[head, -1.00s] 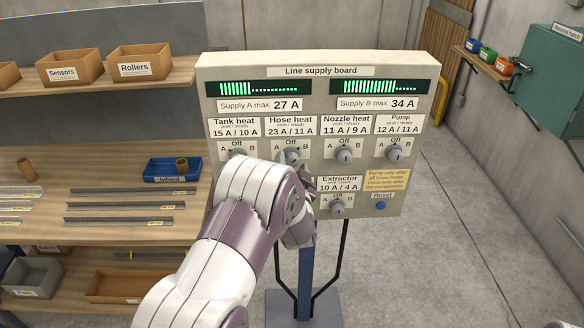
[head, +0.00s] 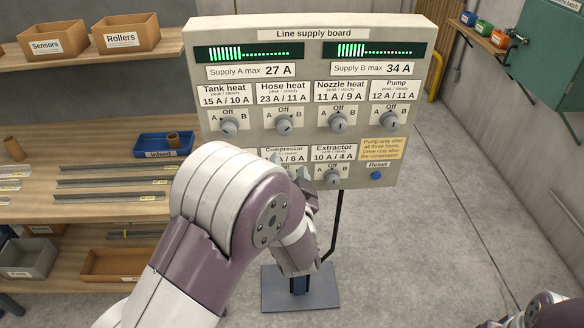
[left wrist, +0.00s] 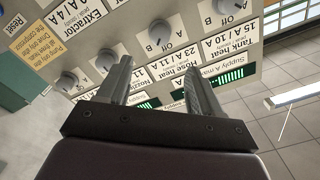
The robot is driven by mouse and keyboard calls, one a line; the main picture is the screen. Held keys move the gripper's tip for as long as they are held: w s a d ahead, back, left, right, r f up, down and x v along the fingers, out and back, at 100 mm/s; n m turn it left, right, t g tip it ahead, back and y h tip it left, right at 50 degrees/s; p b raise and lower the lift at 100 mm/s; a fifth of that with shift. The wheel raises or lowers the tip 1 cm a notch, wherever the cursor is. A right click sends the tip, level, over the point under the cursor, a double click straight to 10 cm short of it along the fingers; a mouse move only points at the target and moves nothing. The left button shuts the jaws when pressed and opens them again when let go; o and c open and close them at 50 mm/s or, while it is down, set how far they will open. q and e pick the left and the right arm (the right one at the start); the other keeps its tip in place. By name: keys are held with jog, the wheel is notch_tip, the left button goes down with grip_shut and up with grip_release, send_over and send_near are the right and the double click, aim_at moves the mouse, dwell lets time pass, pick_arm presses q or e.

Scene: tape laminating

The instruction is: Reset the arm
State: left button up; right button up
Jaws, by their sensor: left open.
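The line supply board (head: 300,188) stands upright in the middle of the head view. It has rotary knobs for tank heat (head: 228,128), hose heat (head: 283,125), nozzle heat (head: 338,122), pump (head: 391,119) and extractor (head: 332,178). The compressor knob is hidden behind my left gripper. A blue reset button (head: 376,175) sits at lower right. My left gripper (head: 291,166) is in front of the board's lower part, by the compressor label. In the left wrist view its fingers (left wrist: 158,66) are apart with nothing between them, and the hose heat knob (left wrist: 160,30) shows beyond them.
A shelf with bins (head: 127,35) and a bench with a blue infeed tray (head: 163,151) and metal strips are at left. A green cabinet (head: 545,55) is on the right wall. Part of my right arm shows at bottom right. The floor right of the board is clear.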

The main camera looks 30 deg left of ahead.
pick_arm(q)
jog(key=s+d+f+g+h, duration=0.4)
jog(key=d+f+g+h, duration=0.35)
jog(key=f, duration=0.45)
jog(key=s+d+r+g+h, duration=0.1)
jog(key=s+g, duration=0.5)
jog(key=s, duration=0.6)
jog(key=shift+d+r+n+h, duration=0.3)
jog(key=shift+d+h, duration=0.15)
jog(key=shift+h, duration=0.1)
jog(key=shift+g, duration=0.25)
